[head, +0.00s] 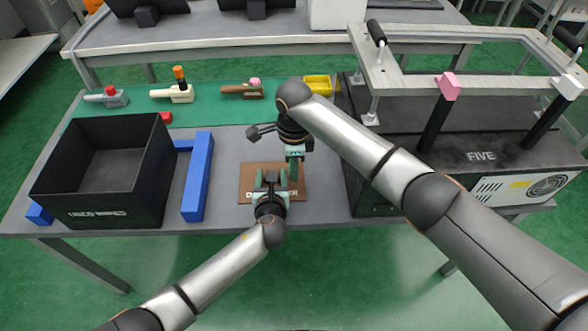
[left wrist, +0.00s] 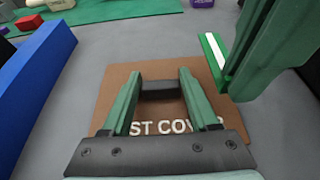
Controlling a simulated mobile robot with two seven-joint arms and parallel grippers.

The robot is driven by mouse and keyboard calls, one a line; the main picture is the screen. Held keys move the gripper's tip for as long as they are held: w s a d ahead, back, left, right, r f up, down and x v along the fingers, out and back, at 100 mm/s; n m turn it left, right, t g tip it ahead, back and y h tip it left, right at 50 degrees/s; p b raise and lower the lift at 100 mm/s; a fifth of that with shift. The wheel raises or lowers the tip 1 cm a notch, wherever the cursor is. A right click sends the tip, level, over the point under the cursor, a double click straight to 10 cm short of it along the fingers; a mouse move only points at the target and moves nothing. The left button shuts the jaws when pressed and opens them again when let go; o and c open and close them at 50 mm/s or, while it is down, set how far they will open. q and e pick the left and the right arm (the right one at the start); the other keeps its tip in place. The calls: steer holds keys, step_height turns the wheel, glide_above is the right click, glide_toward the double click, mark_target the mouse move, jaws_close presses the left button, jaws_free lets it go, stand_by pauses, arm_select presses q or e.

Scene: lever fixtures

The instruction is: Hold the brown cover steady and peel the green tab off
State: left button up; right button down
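The brown cover (head: 246,190) lies flat at the table's front middle; its white lettering is partly hidden. My left gripper (head: 270,177) is over it from the front. In the left wrist view its green fingers (left wrist: 162,88) stand apart, with a black block (left wrist: 162,91) on the cover spanning between them and seeming to touch both. The green tab (left wrist: 213,58), with a white strip, shows at the cover's right side. My right gripper (head: 294,172) hangs over the cover's right side, by the tab. I cannot tell whether its fingers are closed or touch the tab.
A black bin (head: 100,190) and a blue bar (head: 197,178) stand left of the cover. A black box (head: 450,160) with a raised frame stands at the right. Small lever fixtures (head: 178,92) and a yellow tray (head: 318,84) sit on a green mat behind.

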arm_select(q)
steer(key=o, duration=0.4)
